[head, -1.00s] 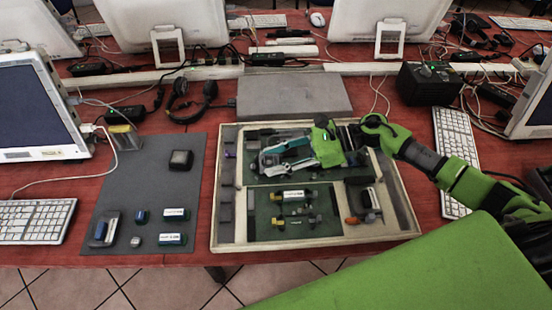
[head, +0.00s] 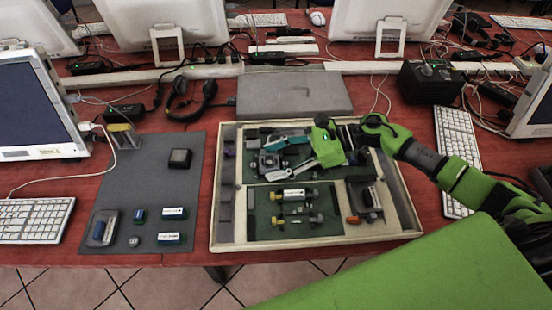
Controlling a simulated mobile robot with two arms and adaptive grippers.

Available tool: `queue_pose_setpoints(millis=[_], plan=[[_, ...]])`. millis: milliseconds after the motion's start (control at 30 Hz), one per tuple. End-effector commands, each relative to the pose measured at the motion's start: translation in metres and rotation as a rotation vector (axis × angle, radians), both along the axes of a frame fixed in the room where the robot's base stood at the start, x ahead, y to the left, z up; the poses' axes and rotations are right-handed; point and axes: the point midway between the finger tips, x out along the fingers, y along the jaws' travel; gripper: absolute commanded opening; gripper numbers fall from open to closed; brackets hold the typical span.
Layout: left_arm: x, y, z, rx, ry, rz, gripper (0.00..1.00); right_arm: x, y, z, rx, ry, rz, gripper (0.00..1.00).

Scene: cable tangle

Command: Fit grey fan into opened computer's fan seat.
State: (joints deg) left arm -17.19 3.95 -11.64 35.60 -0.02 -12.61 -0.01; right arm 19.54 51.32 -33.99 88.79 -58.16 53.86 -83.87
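The opened computer is a shallow cream-walled case (head: 227,240) with green boards inside, in the middle of the table. A small grey squarish part, which looks like the grey fan (head: 268,161), sits at the upper left of its inside. My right gripper (head: 276,159) reaches in from the right over the upper board. Its teal and pale fingers are spread apart, one behind and one in front of the fan. I cannot tell whether the fan is fully down in its seat, and the seat itself is hidden. My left gripper is not in view.
A dark grey mat (head: 160,200) at left holds a black square block (head: 180,158) and several small parts. A flat grey panel (head: 293,95) lies behind the case. A keyboard (head: 457,150) stands to the right. Cables and monitors fill the back.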

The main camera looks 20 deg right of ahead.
Motion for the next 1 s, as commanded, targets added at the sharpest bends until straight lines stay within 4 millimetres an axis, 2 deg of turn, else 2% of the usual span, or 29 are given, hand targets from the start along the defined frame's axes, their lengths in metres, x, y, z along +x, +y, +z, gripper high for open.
queue_pose_setpoints(millis=[200, 300, 367, 800, 1000], plan=[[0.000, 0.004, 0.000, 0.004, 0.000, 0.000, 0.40, 0.000, 0.000, -0.001, -0.001, 0.000, 0.000, 0.55], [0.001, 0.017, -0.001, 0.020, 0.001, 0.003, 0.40, -0.001, -0.002, 0.000, -0.001, 0.001, 0.000, 0.55], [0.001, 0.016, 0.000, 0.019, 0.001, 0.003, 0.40, -0.002, -0.005, 0.001, -0.002, 0.001, 0.000, 0.55], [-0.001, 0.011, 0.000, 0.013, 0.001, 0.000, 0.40, -0.017, -0.060, 0.024, -0.002, 0.001, -0.001, 0.55], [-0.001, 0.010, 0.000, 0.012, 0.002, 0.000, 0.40, -0.021, -0.071, 0.030, -0.001, 0.001, 0.000, 0.55]])
